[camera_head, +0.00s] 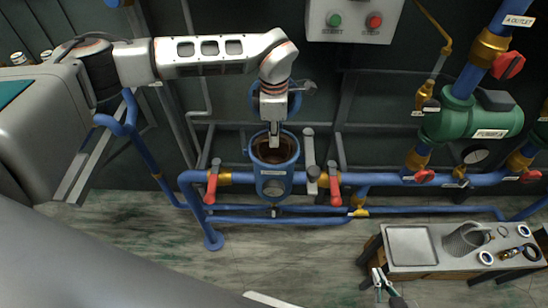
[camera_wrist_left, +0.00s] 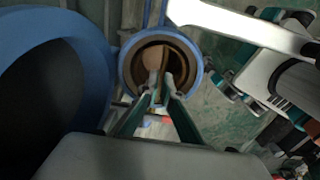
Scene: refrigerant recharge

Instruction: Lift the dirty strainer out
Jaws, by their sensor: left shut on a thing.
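The blue strainer housing (camera_head: 273,188) stands open-topped in the pipe line, with a brown interior. The wrist view shows its round blue rim (camera_wrist_left: 128,77) from above. The brown dirty strainer (camera_wrist_left: 155,58) is inside the housing; its lower part is hidden. My left gripper (camera_head: 274,138) reaches down into the opening. In the wrist view, its fingers (camera_wrist_left: 160,97) are shut on the strainer near the rim. My right gripper (camera_head: 379,275) is at the bottom of the head view, left of the bench, with its fingertips apart and empty.
Red-handled valves (camera_head: 212,188) flank the housing. A low bench (camera_head: 435,262) at lower right holds an empty tray (camera_head: 410,246), a grey mesh strainer (camera_head: 464,240) and several small parts. A blue round part (camera_head: 255,97) sits behind my left wrist. The floor in front is clear.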

